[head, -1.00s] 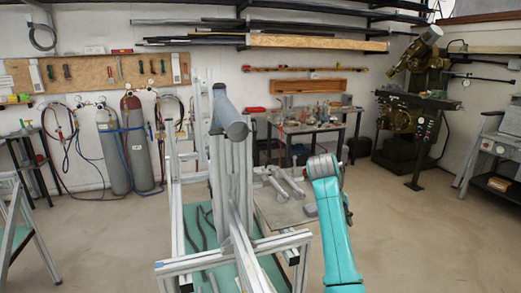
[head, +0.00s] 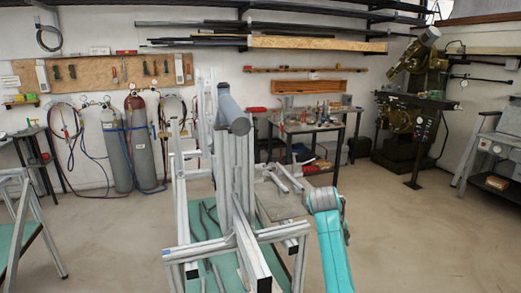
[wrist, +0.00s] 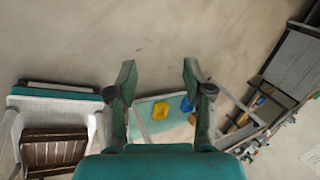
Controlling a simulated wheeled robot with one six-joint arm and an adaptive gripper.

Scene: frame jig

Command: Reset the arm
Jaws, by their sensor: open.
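My gripper (wrist: 158,75) is open in the wrist view. Its two fingers are apart, with bare floor between the tips and nothing held. In the head view my teal arm (head: 333,245) stands just right of the frame jig, an upright structure of aluminium profiles (head: 240,180). The gripper itself cannot be made out in the head view.
The jig stands on a green-topped table (head: 205,225). Grey gas cylinders (head: 117,155) stand by the left wall, a cluttered bench (head: 312,126) at the back, and a milling machine (head: 405,110) at the right. The floor (head: 420,235) right of my arm is clear.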

